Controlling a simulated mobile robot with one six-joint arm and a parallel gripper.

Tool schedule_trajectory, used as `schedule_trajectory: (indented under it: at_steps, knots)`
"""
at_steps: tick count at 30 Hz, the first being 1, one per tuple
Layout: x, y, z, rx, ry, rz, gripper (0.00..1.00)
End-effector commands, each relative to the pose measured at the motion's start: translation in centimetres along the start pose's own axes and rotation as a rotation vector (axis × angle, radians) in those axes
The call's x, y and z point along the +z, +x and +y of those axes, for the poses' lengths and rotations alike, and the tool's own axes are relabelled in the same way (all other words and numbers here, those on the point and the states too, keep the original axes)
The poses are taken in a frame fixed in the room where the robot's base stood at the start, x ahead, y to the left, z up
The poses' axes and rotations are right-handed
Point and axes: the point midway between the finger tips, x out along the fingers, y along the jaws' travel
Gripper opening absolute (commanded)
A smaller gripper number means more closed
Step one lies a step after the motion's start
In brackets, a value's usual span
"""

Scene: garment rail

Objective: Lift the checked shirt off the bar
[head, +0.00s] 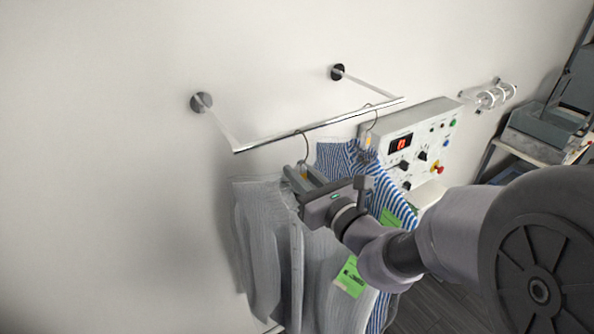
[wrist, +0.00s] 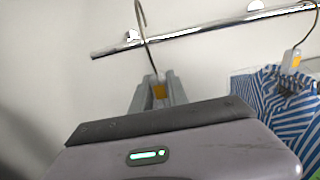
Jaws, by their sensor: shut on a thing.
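The checked shirt (head: 262,235) is the grey, finely patterned one hanging at the left in the head view. A green tag (head: 350,278) shows low on its right side. My gripper (head: 301,178) is shut on the neck of its hanger, just above the collar. In the wrist view the jaws (wrist: 158,92) close around the orange-marked hanger neck (wrist: 160,90). The wire hook (wrist: 146,35) rises past the bar (wrist: 205,31), and its top is cut off there. In the head view the hook top meets the line of the bar (head: 320,124); I cannot tell whether it touches.
A blue-and-white striped shirt (head: 335,157) hangs close on the right, partly behind my arm; it also shows in the wrist view (wrist: 290,110). A control panel (head: 425,140) is on the wall behind it. The wall left of the bar is clear.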

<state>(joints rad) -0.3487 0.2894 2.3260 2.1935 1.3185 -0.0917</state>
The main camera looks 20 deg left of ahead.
Motion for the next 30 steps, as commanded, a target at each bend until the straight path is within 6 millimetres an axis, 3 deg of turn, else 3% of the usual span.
schedule_trajectory:
  at_steps: [8,25,30]
  knots:
    - [0.0,-0.7,-0.1,-0.002,0.000,-0.002,0.00]
    - [0.0,-8.5,-0.1,-0.003,-0.001,-0.001,0.00]
    - [-0.5,-9.7,-0.1,0.003,-0.001,-0.007,0.00]
